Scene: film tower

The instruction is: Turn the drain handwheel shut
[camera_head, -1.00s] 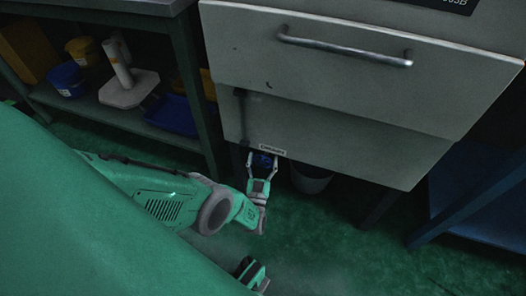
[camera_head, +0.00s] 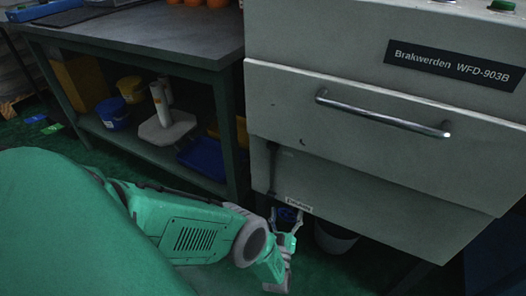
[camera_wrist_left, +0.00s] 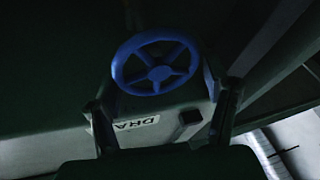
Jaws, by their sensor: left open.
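The blue drain handwheel (camera_wrist_left: 160,73) shows in the left wrist view, a spoked ring lying ahead of my fingers. In the head view the handwheel (camera_head: 285,213) is a small dark blue patch under the lower edge of the grey machine, partly hidden by my gripper. My left gripper (camera_head: 287,224) is open, its fingers pointing toward the wheel from below. In the wrist view the fingers of the left gripper (camera_wrist_left: 163,105) stand left and right, apart, below the wheel. I cannot tell whether they touch its rim. My right gripper is not in view.
A label (camera_wrist_left: 137,124), partly readable as "DRA", sits by the wheel. The machine's front (camera_head: 360,140) with its bar handle (camera_head: 380,115) stands above. A grey bucket (camera_head: 335,238) is just right of the gripper. A workbench (camera_head: 140,30) with a loaded lower shelf stands left.

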